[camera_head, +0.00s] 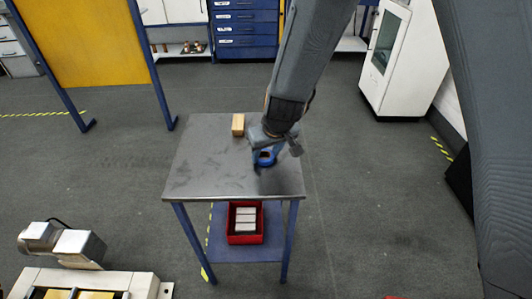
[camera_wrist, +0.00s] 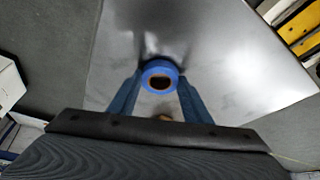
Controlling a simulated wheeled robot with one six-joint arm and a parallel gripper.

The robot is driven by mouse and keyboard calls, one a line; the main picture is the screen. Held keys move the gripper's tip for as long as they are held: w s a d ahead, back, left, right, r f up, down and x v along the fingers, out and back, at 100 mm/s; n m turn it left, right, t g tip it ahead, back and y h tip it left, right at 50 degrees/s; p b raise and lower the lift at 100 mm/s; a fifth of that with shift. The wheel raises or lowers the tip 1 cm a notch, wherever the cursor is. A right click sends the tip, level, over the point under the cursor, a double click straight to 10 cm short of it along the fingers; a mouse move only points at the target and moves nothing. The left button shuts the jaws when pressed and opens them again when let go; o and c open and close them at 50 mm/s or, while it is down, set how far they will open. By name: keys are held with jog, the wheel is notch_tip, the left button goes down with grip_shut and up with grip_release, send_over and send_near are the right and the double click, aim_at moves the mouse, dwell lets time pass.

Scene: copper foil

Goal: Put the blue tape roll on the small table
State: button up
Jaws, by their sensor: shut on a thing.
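The blue tape roll (camera_wrist: 160,66) is a blue ring with a brown core, held between the two fingertips of my gripper (camera_wrist: 158,82). In the head view the roll (camera_head: 264,158) shows low over the right part of the small table (camera_head: 205,180), which has a grey metal top and blue legs. My gripper (camera_head: 268,146) is shut on the roll and points down at the table top. I cannot tell whether the roll touches the top or hangs just above it.
A wooden block (camera_head: 238,124) stands at the table's back edge, left of my gripper. A red bin (camera_head: 245,238) with pale blocks sits on the lower shelf. The left and front of the top are clear. A white cabinet (camera_head: 405,65) stands at back right.

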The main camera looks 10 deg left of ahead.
jog(key=o, duration=1.1)
jog(key=shift+c, duration=0.2)
jog(key=shift+r+p, duration=0.3)
jog(key=shift+p, duration=0.05)
jog(key=p+v, duration=0.3)
jog(key=v, duration=0.8)
jog(key=shift+r, duration=0.3)
jog(key=s+d+r+m+g+h, duration=0.1)
jog(key=s+d+m, duration=0.2)
jog(key=d, duration=1.1)
jog(key=s+d+r+m+g+h, duration=0.1)
jog(key=s+d+m, duration=0.3)
jog(key=s+d, duration=0.5)
jog(key=d, duration=0.6)
jog(key=shift+s+d+r+g+h, duration=0.2)
jog(key=shift+r+g+h, duration=0.2)
